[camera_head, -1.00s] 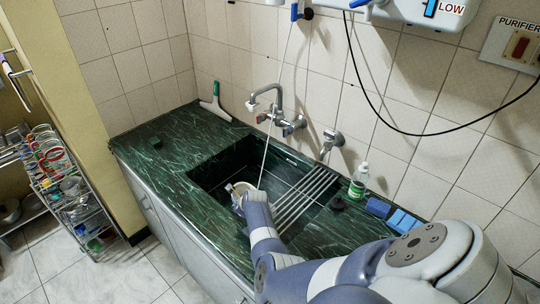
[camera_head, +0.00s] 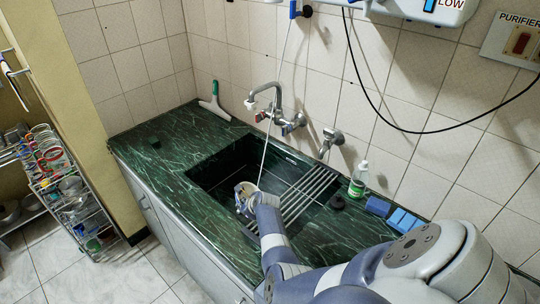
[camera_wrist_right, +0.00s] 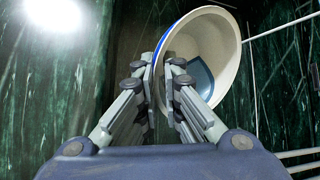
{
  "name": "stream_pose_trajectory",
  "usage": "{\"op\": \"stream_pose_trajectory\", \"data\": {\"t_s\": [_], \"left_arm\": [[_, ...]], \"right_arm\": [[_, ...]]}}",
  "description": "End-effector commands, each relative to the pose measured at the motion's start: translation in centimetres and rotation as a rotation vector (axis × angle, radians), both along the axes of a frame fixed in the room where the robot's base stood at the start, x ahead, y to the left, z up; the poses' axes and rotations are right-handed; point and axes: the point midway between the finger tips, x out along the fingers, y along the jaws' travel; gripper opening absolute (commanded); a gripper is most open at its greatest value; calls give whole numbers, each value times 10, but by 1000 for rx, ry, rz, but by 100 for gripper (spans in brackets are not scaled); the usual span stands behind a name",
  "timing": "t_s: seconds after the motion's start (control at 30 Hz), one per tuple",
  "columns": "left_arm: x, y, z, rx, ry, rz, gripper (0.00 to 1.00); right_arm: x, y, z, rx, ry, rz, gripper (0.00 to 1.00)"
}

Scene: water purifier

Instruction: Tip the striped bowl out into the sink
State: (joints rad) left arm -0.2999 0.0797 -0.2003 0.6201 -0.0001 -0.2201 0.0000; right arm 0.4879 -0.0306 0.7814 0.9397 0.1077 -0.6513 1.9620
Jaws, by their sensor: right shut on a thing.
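The bowl (camera_head: 246,188) is at the sink (camera_head: 215,172), over its near part. In the right wrist view the bowl (camera_wrist_right: 222,42) is cream inside with a blue band at the rim, tilted with its opening to the right. A blue-grey patch shows inside it; I cannot tell whether it is liquid. My right gripper (camera_head: 247,205) is shut on the bowl's rim, with the fingers (camera_wrist_right: 160,75) on either side of the wall. Stripes cannot be made out clearly. My left gripper is not in view.
A metal drying rack (camera_head: 307,192) covers the sink's right part. The faucet (camera_head: 268,98) and a thin white tube hang above the sink. A bottle (camera_head: 358,182) and blue sponges (camera_head: 400,218) stand at the right. The left counter is mostly clear.

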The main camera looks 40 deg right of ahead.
Motion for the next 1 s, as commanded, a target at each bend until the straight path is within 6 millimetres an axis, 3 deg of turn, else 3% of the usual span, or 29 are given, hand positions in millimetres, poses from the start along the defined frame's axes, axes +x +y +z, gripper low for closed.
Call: {"op": "stream_pose_trajectory", "data": {"t_s": [1.0], "left_arm": [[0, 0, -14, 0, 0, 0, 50]], "right_arm": [[-7, -5, 6, 68, -92, -3, 0]]}}
